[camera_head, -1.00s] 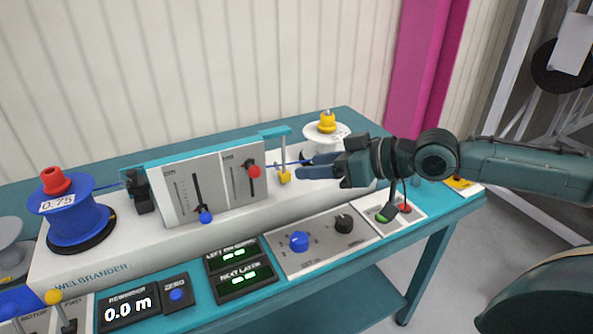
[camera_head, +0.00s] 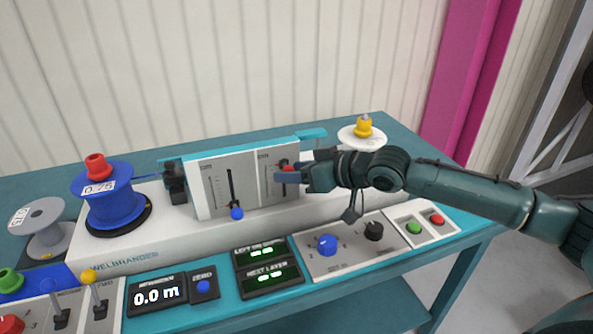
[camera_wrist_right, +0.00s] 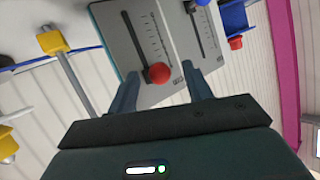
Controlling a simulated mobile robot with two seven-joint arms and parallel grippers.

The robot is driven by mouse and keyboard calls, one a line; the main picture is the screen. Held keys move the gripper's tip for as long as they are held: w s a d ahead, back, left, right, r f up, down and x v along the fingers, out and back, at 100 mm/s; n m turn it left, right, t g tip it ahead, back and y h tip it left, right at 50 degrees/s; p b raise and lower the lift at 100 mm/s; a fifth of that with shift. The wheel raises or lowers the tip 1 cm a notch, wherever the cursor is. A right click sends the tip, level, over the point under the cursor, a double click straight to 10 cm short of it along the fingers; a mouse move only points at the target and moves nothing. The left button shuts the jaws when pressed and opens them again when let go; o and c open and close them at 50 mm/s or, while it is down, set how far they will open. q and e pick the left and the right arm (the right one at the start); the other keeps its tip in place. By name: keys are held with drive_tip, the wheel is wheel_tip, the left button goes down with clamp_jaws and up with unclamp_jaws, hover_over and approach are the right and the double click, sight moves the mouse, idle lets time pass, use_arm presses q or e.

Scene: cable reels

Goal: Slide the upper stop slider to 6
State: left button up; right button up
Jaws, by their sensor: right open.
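The upright grey slider panel (camera_head: 245,190) has two slots with scales. The right slot has a slider with a red knob (camera_head: 287,167), now mostly behind my fingers. The left slot has a slider with a blue knob (camera_head: 237,213) near its bottom. Their labels are too small to read, so I cannot tell which is the upper stop. My right gripper (camera_head: 292,177) is open at the red knob. In the right wrist view the red knob (camera_wrist_right: 158,73) lies between the open fingers (camera_wrist_right: 161,76), with gaps on both sides. My left gripper is out of view.
A blue reel (camera_head: 115,208) stands left of the panel and a white reel with a yellow cap (camera_head: 362,135) behind my right arm. The front console has a blue dial (camera_head: 327,244), a black dial (camera_head: 374,231), a green button (camera_head: 414,228) and a red button (camera_head: 437,219).

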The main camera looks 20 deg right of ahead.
drive_tip(key=shift+c, duration=0.3)
drive_tip(key=c, duration=0.9)
drive_tip(key=shift+c, duration=0.3)
drive_tip(key=shift+f, duration=0.15)
drive_tip(key=shift+f, duration=0.95)
drive_tip(key=o, duration=1)
drive_tip(key=shift+r, duration=0.1)
